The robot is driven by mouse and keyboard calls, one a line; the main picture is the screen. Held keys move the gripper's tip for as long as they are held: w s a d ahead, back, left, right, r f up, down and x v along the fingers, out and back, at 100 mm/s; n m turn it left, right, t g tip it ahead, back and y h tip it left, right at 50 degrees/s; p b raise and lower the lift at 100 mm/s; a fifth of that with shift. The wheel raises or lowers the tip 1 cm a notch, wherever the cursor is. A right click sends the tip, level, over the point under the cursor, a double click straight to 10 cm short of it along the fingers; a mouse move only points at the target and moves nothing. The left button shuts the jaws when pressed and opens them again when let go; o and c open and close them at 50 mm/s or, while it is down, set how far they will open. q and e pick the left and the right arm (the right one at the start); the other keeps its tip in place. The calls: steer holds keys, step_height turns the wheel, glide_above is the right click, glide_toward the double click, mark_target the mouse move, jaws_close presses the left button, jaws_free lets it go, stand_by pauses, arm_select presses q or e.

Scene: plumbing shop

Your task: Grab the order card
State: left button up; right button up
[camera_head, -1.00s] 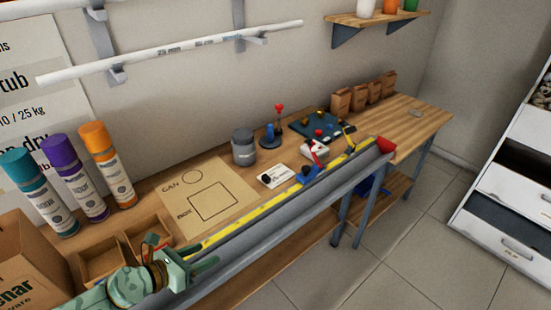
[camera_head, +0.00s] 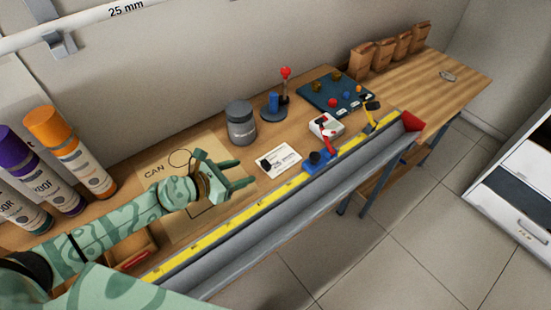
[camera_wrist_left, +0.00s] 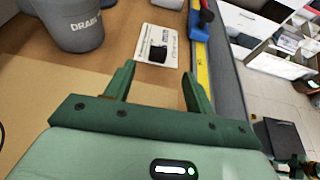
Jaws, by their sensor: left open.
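A grey can (camera_head: 240,124) stands just behind the card. A yellow-edged grey rail (camera_head: 290,204) with a blue clamp (camera_head: 318,162) runs along the bench front. A white box (camera_head: 326,125) and a dark board (camera_head: 336,93) lie to the right. Spray cans (camera_head: 70,152) stand left.

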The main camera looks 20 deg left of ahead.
mark_target(264, 164)
arm_select(q)
steer(key=x, duration=0.4)
steer(key=shift+a+f+b, duration=0.1)
steer(key=shift+b, duration=0.2)
steer(key=b+x, duration=0.1)
steer(key=x, duration=0.3)
steer(key=shift+w+f+b, duration=0.15)
steer(key=shift+b, duration=0.15)
steer(key=shift+w+d+f, duration=0.1)
steer(key=shift+w+d, duration=0.15)
steer(key=shift+w, duration=0.05)
steer(key=shift+s, duration=0.1)
steer(key=shift+c, duration=0.6)
steer(key=c, duration=0.9)
